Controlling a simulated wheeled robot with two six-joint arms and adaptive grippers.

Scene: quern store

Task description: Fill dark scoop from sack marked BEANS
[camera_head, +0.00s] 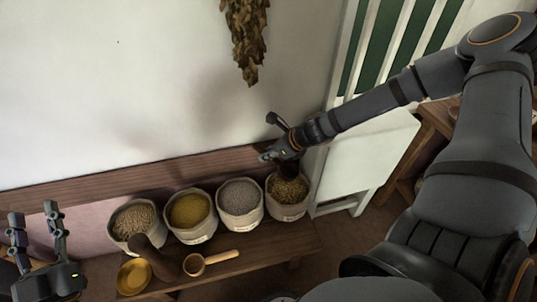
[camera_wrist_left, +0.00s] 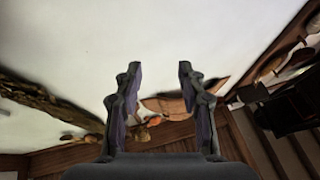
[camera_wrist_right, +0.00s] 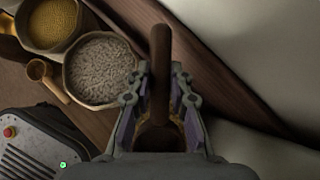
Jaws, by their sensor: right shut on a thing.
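My right gripper (camera_head: 276,152) is shut on the dark scoop (camera_wrist_right: 160,75), whose brown handle stands up between the fingers in the right wrist view. The scoop's filling is hidden. Labels on the sacks are too small to read, so I cannot tell which says BEANS. My left gripper (camera_head: 35,215) is open and empty at the far left.
Three other sacks stand leftward: grey contents (camera_head: 239,197), yellow contents (camera_head: 189,210), tan grains (camera_head: 134,219). A light wooden scoop (camera_head: 205,261), a yellow dish (camera_head: 134,276) and a dark brown object (camera_head: 156,259) lie in front. A white slatted panel stands right of the sacks.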

